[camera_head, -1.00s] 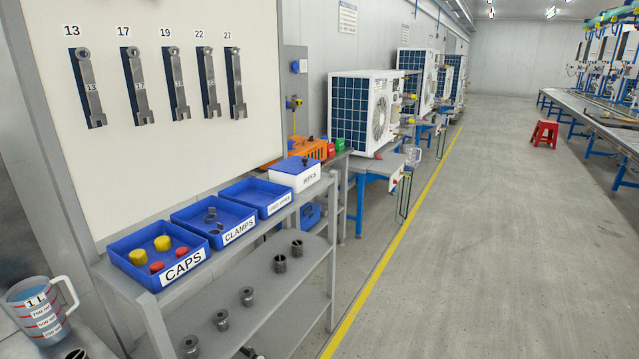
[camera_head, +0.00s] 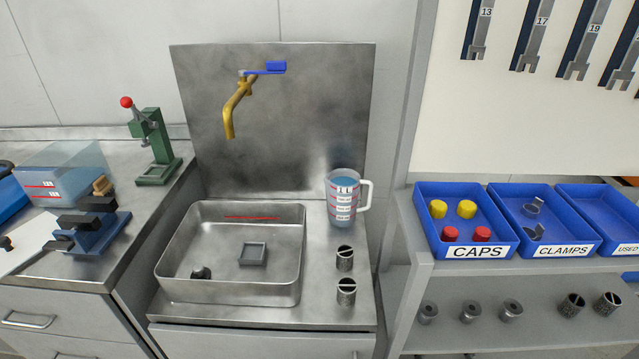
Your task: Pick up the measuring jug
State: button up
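The measuring jug (camera_head: 342,201) stands upright on the steel counter, right of the steel basin and in front of the metal splash panel. It is clear with a bluish tint, has red marks and a "1 L" label, and its handle points right. Whether it holds liquid I cannot tell for sure. My gripper is not in view.
The steel basin (camera_head: 177,257) holds a small grey square part and a dark knob. Two metal cylinders (camera_head: 345,258) stand in front of the jug. A yellow tap (camera_head: 235,105) hangs above the basin. The CAPS tray (camera_head: 462,243) is on the shelf at right.

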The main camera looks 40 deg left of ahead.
aim_at(350, 199)
jog(key=u, duration=1.15)
jog(key=i, duration=0.95)
jog(key=u, duration=0.8)
